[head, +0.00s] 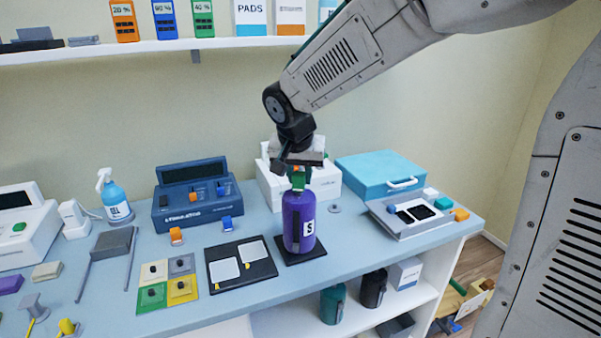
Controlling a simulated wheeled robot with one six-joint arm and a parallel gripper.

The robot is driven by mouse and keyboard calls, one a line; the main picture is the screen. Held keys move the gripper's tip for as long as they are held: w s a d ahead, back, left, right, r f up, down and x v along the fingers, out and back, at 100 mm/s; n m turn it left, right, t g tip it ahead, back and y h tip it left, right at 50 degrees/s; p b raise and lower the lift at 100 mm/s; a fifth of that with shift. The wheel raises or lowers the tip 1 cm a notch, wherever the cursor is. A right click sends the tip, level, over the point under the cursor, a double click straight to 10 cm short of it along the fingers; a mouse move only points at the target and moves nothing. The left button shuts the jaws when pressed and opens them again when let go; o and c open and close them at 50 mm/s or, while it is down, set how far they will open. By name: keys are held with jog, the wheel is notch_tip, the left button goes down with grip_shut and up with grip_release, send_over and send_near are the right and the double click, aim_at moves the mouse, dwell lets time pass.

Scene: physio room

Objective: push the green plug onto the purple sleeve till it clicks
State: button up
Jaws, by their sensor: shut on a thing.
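The purple sleeve (292,216), an upright cylinder with a white label marked S, stands on a dark square base near the front of the bench. The green plug (299,182) is at the sleeve's top, directly under my gripper (297,171). My gripper points down and is shut on the green plug. The plug appears to meet the sleeve's top, but I cannot tell whether it touches or how far on it sits. My gripper hides the plug's upper part.
Behind stand a white box (328,188) and a teal case (378,175). A dark tray with white pads (241,285) lies left of the sleeve, and a grey device (411,216) lies right. A blue unit (193,213) stands further left. A wall shelf (150,46) runs above.

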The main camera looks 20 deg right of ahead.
aim_at(299, 172)
jog(key=shift+f, duration=0.95)
dwell(1.6)
jog(key=shift+r, duration=0.15)
dwell(1.6)
jog(key=o, duration=0.9)
jog(key=shift+c, duration=0.2)
jog(key=shift+r, duration=0.1)
jog(key=shift+r, duration=3.4)
